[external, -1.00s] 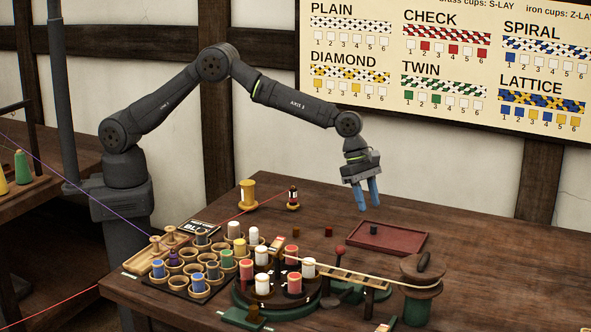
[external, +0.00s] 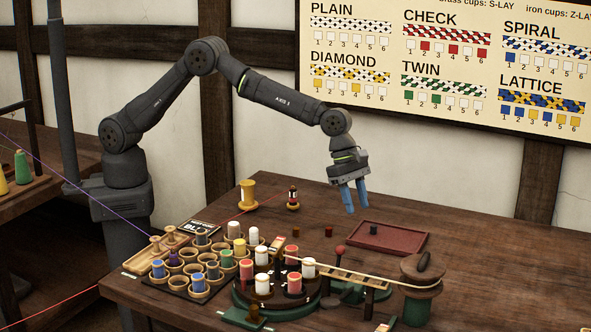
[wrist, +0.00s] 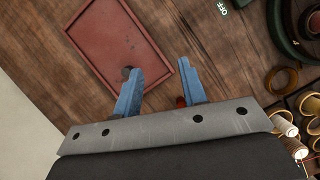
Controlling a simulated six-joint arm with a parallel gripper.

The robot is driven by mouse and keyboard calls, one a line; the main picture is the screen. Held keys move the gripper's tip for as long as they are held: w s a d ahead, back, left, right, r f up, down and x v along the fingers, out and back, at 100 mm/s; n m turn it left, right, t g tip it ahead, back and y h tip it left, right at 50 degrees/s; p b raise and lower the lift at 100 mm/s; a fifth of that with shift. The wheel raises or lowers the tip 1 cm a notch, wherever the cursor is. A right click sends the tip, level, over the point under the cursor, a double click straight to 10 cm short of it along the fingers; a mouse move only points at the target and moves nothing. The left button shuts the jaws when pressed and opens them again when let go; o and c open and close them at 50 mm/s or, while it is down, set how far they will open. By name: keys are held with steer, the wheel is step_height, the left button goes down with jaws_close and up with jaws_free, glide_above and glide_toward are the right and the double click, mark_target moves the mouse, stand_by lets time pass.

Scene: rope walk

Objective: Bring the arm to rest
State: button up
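My gripper (external: 356,196) hangs above the back of the table, with its blue fingers pointing down. In the wrist view, the gripper (wrist: 158,85) has its two fingers apart with nothing held between them. The gripper is left of and above the dark red tray (external: 412,241), clear of the table. My arm is bent, with its elbow raised high.
A dark piece (external: 373,229) sits in the tray. A round stand with red and white bobbins (external: 262,284) and a rack of bobbins in cups (external: 213,270) stand front left. A yellow spool (external: 247,194) and a small dark red figure (external: 293,197) stand behind. The table's right side is clear.

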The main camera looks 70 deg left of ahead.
steer(key=s+d+r, duration=0.2)
steer(key=s+r, duration=0.1)
steer(key=s, duration=0.1)
steer(key=s+a+f+m+g, duration=0.2)
steer(key=s+a+m, duration=0.5)
steer(key=s+a, duration=1.2)
steer(key=shift+s+f+g, duration=0.3)
steer(key=shift+s+f, duration=0.4)
steer(key=shift+s, duration=0.5)
steer(key=shift+o, duration=0.5)
